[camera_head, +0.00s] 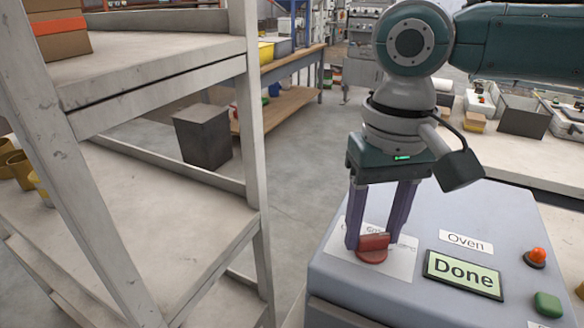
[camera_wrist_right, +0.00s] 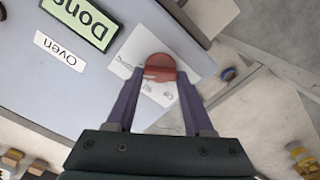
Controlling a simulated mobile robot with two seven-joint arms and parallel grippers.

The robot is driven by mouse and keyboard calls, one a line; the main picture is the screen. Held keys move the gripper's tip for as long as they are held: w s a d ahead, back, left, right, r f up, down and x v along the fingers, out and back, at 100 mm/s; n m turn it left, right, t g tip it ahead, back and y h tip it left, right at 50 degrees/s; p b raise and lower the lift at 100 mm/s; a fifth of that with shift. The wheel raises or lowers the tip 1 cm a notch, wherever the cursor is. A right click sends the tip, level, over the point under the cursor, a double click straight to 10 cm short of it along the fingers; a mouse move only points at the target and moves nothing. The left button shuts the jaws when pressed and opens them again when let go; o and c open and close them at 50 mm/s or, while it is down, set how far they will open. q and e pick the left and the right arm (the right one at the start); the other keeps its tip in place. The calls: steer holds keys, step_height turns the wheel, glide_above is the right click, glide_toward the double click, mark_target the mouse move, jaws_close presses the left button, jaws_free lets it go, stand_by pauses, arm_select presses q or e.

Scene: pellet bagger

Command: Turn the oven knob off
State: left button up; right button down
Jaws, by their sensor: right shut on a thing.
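The red oven knob (camera_head: 373,246) sits on a white label plate (camera_head: 397,262) on top of the grey oven control box (camera_head: 460,215). My right gripper (camera_head: 376,242) points down with its purple fingers on either side of the knob, shut on it. The knob also shows between the fingers in the right wrist view (camera_wrist_right: 160,70). The plate's printing is partly hidden by the fingers, so I cannot tell the knob's exact setting. A sign reading "Oven" (camera_head: 466,242) and a green display reading "Done" (camera_head: 463,274) are right of the knob. My left gripper is not in view.
A red button (camera_head: 537,257) and a green button (camera_head: 548,304) are at the box's right side. A pale shelf rack (camera_head: 150,195) stands at the left. Behind the box is a bench with bins (camera_head: 522,115). Open floor (camera_head: 305,150) lies between rack and box.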

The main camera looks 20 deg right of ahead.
steer(key=shift+r+n+p, duration=0.25)
steer(key=shift+n+p, duration=0.95)
steer(key=shift+p, duration=0.05)
steer(key=n+p, duration=0.2)
steer(key=shift+a+n, duration=0.15)
steer(key=shift+n, duration=0.25)
steer(key=n+p, duration=0.1)
steer(key=n, duration=0.2)
steer(key=shift+f+n, duration=0.1)
steer(key=shift+n, duration=0.2)
steer(key=n+p, duration=0.1)
steer(key=n, duration=0.2)
steer(key=shift+a+n, duration=0.1)
steer(key=shift+n, duration=0.2)
steer(key=n+p, duration=0.1)
steer(key=n, duration=0.4)
steer(key=shift+s+a+f, duration=0.1)
steer(key=shift+s, duration=0.05)
steer(key=n, duration=0.4)
steer(key=shift+s, duration=0.1)
steer(key=shift+n, duration=0.8)
